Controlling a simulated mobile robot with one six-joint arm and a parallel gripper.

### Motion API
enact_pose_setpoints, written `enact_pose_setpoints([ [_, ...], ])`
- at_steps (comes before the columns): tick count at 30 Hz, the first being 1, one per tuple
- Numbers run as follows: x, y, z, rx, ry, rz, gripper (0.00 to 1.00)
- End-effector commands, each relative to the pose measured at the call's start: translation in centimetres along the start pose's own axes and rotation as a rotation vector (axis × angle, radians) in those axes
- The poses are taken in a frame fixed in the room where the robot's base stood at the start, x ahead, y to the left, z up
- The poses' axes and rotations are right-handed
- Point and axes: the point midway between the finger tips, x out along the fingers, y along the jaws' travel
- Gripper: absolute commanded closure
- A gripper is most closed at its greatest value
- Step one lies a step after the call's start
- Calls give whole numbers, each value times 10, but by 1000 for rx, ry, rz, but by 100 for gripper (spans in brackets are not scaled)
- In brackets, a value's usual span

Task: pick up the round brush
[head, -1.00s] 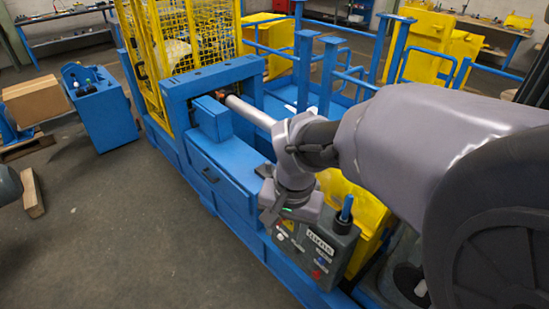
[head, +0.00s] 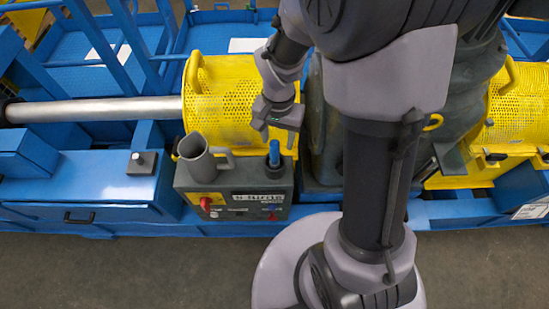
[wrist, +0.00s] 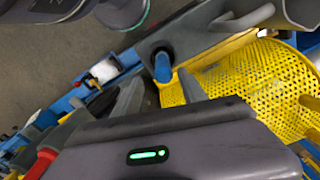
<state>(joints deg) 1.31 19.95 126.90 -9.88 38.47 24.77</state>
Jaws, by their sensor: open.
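The round brush (head: 274,150) appears to be the blue upright piece with a dark round lower part on top of the grey control box (head: 240,203). In the wrist view, the blue brush (wrist: 162,68) shows just beyond the fingers, roughly between their tips. My gripper (head: 277,136) is open and empty, pointing down close above the brush. In the wrist view, my gripper's fingers (wrist: 164,92) are spread, one on each side of the blue piece's line. I cannot tell how far the tips are above it.
A yellow perforated guard (head: 235,90) rises right behind the box. A dark machine housing (head: 322,130) is close on the right. A metal shaft (head: 95,110) runs left. Grey floor lies in front.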

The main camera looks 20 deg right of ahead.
Motion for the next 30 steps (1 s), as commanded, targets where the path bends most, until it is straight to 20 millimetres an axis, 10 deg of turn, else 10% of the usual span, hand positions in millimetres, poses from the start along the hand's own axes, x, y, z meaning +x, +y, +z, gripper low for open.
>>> enact_pose_setpoints([
  [6, 44, -5, 4, 0, -2, 2, 50],
  [14, 49, -6, 4, 0, 1, -1, 50],
  [22, 49, -6, 4, 0, 0, 0, 98],
  [30, 49, -6, 4, 0, 0, 0, 100],
])
